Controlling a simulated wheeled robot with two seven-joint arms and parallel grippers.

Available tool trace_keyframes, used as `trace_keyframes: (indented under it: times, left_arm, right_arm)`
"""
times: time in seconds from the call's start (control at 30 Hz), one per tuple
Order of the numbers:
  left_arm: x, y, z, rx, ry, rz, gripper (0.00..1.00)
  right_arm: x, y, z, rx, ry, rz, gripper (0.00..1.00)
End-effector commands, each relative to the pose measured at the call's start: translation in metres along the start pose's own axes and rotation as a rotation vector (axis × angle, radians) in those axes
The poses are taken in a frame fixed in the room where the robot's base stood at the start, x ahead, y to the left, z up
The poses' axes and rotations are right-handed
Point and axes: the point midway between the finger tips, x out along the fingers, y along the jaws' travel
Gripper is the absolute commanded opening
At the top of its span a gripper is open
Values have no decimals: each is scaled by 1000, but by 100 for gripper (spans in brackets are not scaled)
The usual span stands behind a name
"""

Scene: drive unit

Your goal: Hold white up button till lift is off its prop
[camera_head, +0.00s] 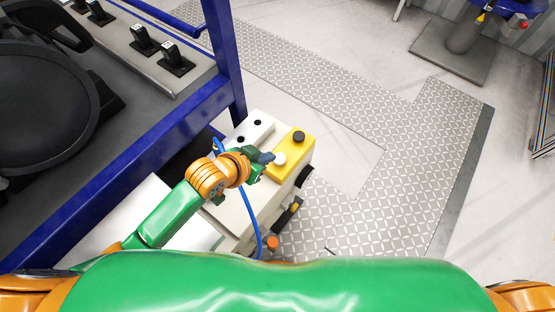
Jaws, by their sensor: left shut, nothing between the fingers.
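The white button (280,158) sits on top of a yellow control box (302,147), nearer to me than a black button (298,137) on the same box. My left gripper (267,158) is shut and empty. Its tip is right at the left side of the white button; I cannot tell whether it touches or presses it. My right gripper is out of view. I cannot make out the lift's prop.
The yellow box is on a pale cabinet (245,216) beside a blue frame (228,62). A blue cable (251,205) runs down the cabinet. A grey panel with black switches (174,58) is at upper left. Patterned floor plates (400,170) lie clear to the right.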

Motion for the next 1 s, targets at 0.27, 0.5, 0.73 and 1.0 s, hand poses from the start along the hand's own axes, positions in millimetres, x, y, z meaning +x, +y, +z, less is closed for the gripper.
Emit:
trace_keyframes:
  times: [0.27,0.5,0.73,1.0]
  left_arm:
    - [64,1,2,-1,0,1,0]
    - [86,1,25,1,-2,0,0]
    - [90,0,29,1,0,0,0]
    - [94,0,33,0,-1,0,0]
  right_arm:
    - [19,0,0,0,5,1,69]
    - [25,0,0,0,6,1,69]
    - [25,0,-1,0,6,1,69]
    - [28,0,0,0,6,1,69]
